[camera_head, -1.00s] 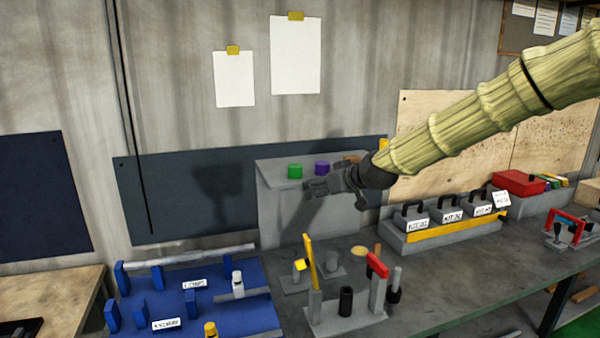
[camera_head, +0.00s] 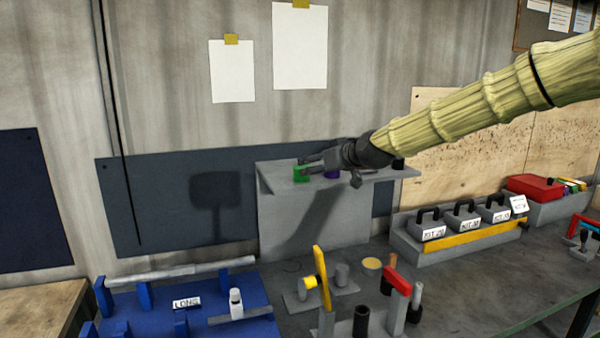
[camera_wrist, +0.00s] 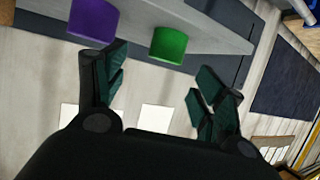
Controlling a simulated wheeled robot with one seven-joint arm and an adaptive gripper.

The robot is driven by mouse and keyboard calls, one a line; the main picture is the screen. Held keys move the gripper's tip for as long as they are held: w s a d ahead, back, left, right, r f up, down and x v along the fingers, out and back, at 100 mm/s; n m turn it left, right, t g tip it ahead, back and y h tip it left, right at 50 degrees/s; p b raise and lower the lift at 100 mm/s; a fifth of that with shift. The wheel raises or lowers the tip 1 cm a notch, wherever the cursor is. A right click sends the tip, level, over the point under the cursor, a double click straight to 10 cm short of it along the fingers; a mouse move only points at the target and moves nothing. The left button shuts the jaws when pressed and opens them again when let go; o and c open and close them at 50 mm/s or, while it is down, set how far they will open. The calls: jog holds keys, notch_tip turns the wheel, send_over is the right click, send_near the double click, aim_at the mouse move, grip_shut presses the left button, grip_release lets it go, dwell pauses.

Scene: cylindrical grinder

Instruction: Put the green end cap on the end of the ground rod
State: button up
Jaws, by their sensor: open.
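The green end cap (camera_head: 300,174) sits on top of the grey shelf block (camera_head: 310,225) at the back. In the wrist view the green cap (camera_wrist: 168,43) lies ahead of the gap between my fingers. My gripper (camera_head: 312,166) is open and empty, with its fingertips close by the cap; I cannot tell whether they touch it. The fingers also show spread in the wrist view (camera_wrist: 160,75). A long grey rod (camera_head: 180,270), likely the ground rod, lies across blue supports at the left.
A purple cap (camera_head: 332,174) stands just right of the green one, partly hidden by my gripper. A black piece (camera_head: 398,163) is at the shelf's right end. Grey fixtures with yellow (camera_head: 322,278) and red (camera_head: 398,281) arms stand in front. Labelled kit weights (camera_head: 465,220) are at right.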

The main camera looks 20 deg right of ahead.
aim_at(302, 167)
jog(key=shift+x, duration=0.95)
jog(key=shift+a+p+x, duration=0.15)
jog(key=shift+p+x, duration=0.45)
jog(key=shift+x, duration=0.25)
jog(key=shift+a+p+x, duration=0.15)
jog(key=shift+p+x, duration=0.45)
jog(key=shift+x, duration=0.25)
jog(key=shift+f+p+x, duration=0.2)
jog(key=shift+p+x, duration=0.15)
jog(key=shift+x, duration=0.85)
jog(key=shift+s, duration=0.15)
jog(key=c, duration=1)
